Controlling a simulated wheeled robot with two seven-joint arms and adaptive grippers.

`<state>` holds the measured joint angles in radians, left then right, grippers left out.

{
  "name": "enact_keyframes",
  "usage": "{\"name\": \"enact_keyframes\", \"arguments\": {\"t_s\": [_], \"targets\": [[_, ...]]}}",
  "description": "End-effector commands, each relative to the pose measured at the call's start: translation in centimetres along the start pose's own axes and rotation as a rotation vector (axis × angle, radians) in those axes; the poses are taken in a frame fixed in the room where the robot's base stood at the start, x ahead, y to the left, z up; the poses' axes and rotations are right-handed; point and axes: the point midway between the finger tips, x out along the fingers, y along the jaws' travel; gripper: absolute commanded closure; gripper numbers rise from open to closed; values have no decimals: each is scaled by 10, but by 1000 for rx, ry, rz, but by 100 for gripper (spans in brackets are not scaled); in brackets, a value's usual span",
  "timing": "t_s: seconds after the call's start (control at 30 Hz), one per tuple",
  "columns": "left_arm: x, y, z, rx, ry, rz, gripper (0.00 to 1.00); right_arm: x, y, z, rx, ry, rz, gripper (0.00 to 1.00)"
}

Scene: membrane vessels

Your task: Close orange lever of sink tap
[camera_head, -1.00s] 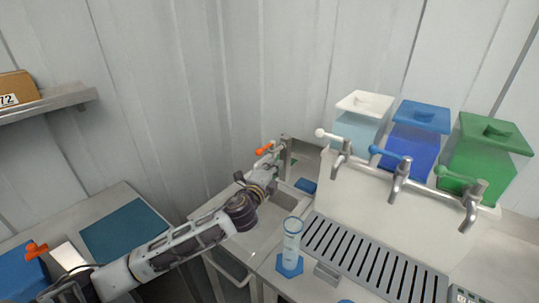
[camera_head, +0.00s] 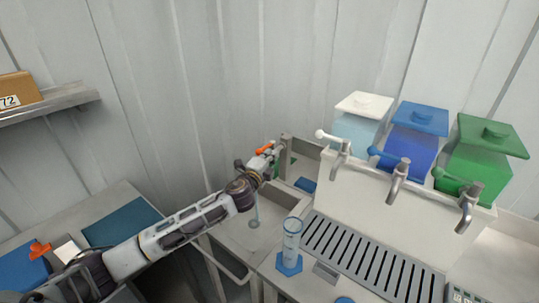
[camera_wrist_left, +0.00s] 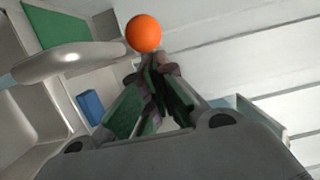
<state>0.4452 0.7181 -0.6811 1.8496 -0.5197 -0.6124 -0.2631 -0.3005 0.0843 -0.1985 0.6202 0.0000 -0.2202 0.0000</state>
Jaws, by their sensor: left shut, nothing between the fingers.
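The orange lever (camera_head: 264,149) of the sink tap shows at the back of the sink (camera_head: 232,234), just beyond my left gripper. Its round orange end also shows in the left wrist view (camera_wrist_left: 143,33), just past the fingertips. My left gripper (camera_wrist_left: 159,68) is shut and empty, with green pads on its fingers. In the head view the left gripper (camera_head: 270,160) is beside the tap, partly hidden by its own wrist. I cannot tell whether the fingers touch the lever. The metal spout (camera_wrist_left: 65,62) lies left of the fingers in the wrist view. My right gripper is not in view.
A blue-based cylinder (camera_head: 291,243) stands right of the sink, next to a slotted drain tray (camera_head: 375,257). White, blue and green containers (camera_head: 418,118) stand behind several taps. A shelf (camera_head: 55,102) holds a box at left. A blue mat (camera_head: 122,222) lies on the left bench.

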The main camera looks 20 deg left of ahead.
Motion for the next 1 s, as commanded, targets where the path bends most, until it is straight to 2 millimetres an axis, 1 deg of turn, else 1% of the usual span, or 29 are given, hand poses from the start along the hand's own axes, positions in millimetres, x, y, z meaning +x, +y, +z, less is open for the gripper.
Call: {"name": "enact_keyframes", "arguments": {"t_s": [0.1,0.43,1.0], "targets": [[1,0,4,1,-1,0,100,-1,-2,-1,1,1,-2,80],[1,0,4,0,-1,0,100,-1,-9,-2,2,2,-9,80],[0,0,9,0,45,0,100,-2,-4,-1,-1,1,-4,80]]}}
